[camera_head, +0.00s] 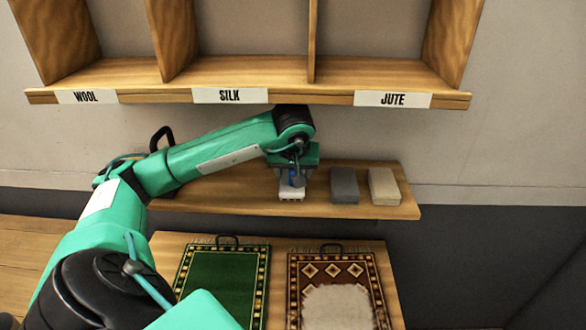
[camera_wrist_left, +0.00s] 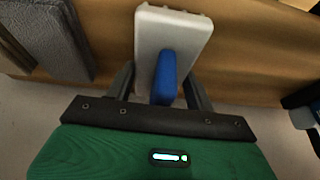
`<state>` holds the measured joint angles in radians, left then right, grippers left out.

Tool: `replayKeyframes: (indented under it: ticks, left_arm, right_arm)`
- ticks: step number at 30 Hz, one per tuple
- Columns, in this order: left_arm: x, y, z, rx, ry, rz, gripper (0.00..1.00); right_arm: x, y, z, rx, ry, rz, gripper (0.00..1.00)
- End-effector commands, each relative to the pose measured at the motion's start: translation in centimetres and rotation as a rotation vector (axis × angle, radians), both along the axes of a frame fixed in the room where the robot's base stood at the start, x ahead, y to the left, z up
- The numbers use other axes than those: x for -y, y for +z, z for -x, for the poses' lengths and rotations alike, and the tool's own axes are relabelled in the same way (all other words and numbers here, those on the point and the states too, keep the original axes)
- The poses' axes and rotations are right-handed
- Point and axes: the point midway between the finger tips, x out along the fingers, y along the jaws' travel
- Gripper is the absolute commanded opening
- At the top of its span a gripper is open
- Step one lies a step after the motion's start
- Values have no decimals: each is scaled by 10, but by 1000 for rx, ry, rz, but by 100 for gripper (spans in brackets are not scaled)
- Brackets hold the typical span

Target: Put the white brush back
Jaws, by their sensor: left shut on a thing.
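The white brush (camera_head: 291,195) with a blue handle is at the wooden shelf (camera_head: 240,196) below the labelled compartments. In the left wrist view the white brush (camera_wrist_left: 172,35) shows its pale block, with the blue handle between the fingers of my left gripper (camera_wrist_left: 162,78). My left gripper (camera_head: 292,178) is shut on that handle, also seen from behind in the head view. The brush is at the shelf's surface or just above it; I cannot tell whether it touches. My right gripper is in neither view.
A dark grey block (camera_head: 344,186) and a beige block (camera_head: 384,187) stand right of the brush. Above are compartments labelled WOOL, SILK and JUTE (camera_head: 392,99). Below, a green rug (camera_head: 225,285) and a brown patterned rug (camera_head: 338,270) with a pale patch lie on a board.

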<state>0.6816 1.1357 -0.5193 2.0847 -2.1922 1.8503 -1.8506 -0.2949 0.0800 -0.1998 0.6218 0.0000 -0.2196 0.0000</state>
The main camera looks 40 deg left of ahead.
Motion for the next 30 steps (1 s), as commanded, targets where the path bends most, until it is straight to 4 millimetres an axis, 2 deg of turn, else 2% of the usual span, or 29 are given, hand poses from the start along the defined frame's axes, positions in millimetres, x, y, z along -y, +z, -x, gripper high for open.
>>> replayKeyframes:
  ticks: [2, 6, 20, 21, 24, 30]
  left_arm:
    - [-12, 5, -12, -2, 5, 2, 29]
    - [-11, -9, -12, -3, 0, 1, 29]
    - [-11, -18, -12, 1, 0, 0, 29]
    - [-11, -18, -12, 1, 0, 0, 56]
    - [-11, -17, -12, 0, 0, 0, 76]
    - [-11, -17, -12, 0, 0, 0, 76]
  right_arm:
    - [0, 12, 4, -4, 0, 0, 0]
    - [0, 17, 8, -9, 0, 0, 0]
    - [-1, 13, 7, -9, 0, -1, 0]
    - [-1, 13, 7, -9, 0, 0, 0]
    - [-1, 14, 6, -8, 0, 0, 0]
    - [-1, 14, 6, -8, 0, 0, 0]
